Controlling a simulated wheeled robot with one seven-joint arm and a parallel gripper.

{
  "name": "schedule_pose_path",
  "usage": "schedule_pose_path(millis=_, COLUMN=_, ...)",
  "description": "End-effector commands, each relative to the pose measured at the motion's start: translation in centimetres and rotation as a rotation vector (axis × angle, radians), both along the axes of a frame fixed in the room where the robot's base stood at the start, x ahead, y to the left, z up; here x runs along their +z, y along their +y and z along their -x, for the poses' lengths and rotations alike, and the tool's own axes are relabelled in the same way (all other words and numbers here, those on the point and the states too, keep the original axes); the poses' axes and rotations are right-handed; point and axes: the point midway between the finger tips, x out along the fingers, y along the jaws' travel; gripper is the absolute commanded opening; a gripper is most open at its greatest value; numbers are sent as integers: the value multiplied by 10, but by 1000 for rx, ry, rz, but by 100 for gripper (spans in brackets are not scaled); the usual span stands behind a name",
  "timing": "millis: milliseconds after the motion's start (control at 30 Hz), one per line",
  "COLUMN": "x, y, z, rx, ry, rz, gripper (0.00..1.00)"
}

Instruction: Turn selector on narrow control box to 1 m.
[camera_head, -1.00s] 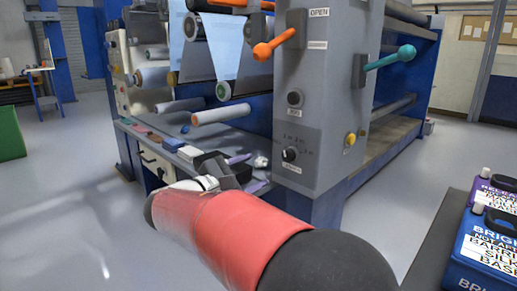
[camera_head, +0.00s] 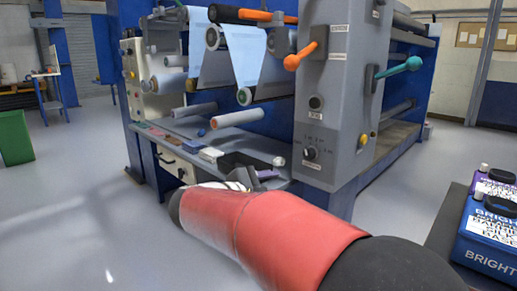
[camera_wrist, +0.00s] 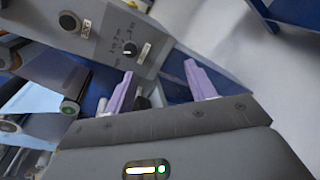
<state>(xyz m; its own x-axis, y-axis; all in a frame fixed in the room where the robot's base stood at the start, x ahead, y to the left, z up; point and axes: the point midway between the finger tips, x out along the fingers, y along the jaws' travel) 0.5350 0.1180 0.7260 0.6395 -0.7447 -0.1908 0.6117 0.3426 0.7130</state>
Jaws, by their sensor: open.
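The narrow control box (camera_head: 341,85) is a tall grey post at the front of the machine. Its selector (camera_head: 310,153) is a small black knob low on the front face, with markings around it too small to read surely. In the wrist view the selector (camera_wrist: 130,48) shows a white pointer line, and the box face (camera_wrist: 103,28) is tilted. My gripper (camera_wrist: 160,70) is open, its two purple fingers apart and empty. The selector lies beyond the left fingertip, not between the fingers. In the head view my gripper (camera_head: 262,178) is left of and below the selector, partly hidden by my red arm.
Above the selector is a round dark button (camera_head: 315,103). An orange lever (camera_head: 302,56) and a teal lever (camera_head: 400,67) stick out of the box. A yellow button (camera_head: 364,139) is on its side. A white roller (camera_head: 236,118) and a cluttered ledge (camera_head: 163,140) lie left.

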Motion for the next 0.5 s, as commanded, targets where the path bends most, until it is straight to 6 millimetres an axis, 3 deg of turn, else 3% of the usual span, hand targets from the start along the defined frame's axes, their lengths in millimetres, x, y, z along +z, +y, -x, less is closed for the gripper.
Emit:
schedule_pose_path(millis=267, x=-11, y=-79, z=45, rx=-153, ry=53, rz=-327, gripper=55)
schedule_pose_path(millis=367, x=-19, y=-108, z=75, rx=-238, ry=58, rz=-507, gripper=55)
schedule_pose_path(millis=500, x=-31, y=-140, z=138, rx=-403, ry=14, rz=-861, gripper=55)
